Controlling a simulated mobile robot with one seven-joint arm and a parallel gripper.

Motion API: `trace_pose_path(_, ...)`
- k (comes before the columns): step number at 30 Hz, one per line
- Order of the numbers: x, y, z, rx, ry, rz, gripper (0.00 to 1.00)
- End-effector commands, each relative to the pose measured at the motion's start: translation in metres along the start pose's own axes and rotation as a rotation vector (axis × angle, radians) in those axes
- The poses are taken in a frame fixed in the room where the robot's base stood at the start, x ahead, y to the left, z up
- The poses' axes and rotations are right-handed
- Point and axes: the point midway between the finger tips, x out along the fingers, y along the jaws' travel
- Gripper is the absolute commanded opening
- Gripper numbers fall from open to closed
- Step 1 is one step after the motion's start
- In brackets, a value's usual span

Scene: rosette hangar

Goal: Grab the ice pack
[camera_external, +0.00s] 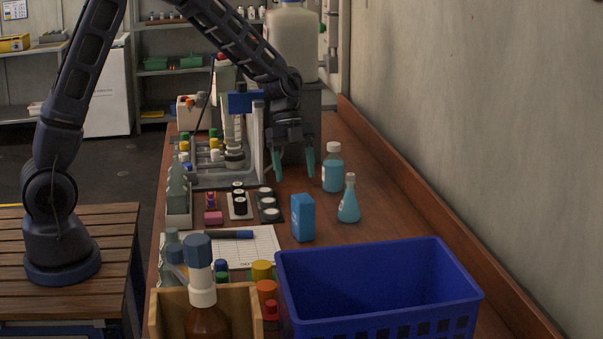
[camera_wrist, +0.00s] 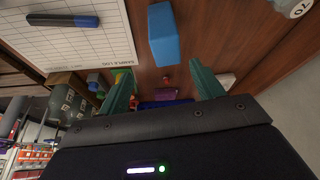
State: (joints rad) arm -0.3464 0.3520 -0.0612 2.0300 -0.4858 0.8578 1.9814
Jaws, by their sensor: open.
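The ice pack (camera_external: 303,218) looks like an upright light-blue block on the brown bench, between the paper sheet and the blue basket. In the wrist view the ice pack (camera_wrist: 162,36) lies beyond my fingertips, near the top centre. My gripper (camera_external: 293,166) has teal fingers pointing down, above the bench and farther back than the ice pack. In the wrist view my gripper (camera_wrist: 161,72) is open, with nothing between its fingers. The ice pack is apart from the fingers.
A blue bottle (camera_external: 333,172) and a blue flask (camera_external: 349,203) stand right of the ice pack. A blue basket (camera_external: 380,258) is in front. A paper sheet (camera_external: 262,249) with a marker (camera_external: 231,235) lies left. A wooden caddy (camera_external: 165,313) holds bottles. The wall bounds the right.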

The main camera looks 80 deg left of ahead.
Motion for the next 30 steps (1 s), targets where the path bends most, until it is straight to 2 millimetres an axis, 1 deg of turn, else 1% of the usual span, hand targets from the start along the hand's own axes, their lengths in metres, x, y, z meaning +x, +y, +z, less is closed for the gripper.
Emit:
trace_pose_path(3,0.007,-0.006,0.006,0.021,0.008,0.002,0.66)
trace_pose_path(8,0.016,-0.007,0.006,0.026,0.01,0.003,0.66)
trace_pose_path(16,0.053,-0.007,0.006,0.026,0.01,0.004,0.66)
trace_pose_path(18,0.06,-0.006,0.006,0.026,0.009,0.005,0.66)
trace_pose_path(25,0.073,-0.008,0.006,0.026,0.009,0.003,0.66)
trace_pose_path(30,0.096,-0.011,0.008,0.025,0.009,0.005,0.66)
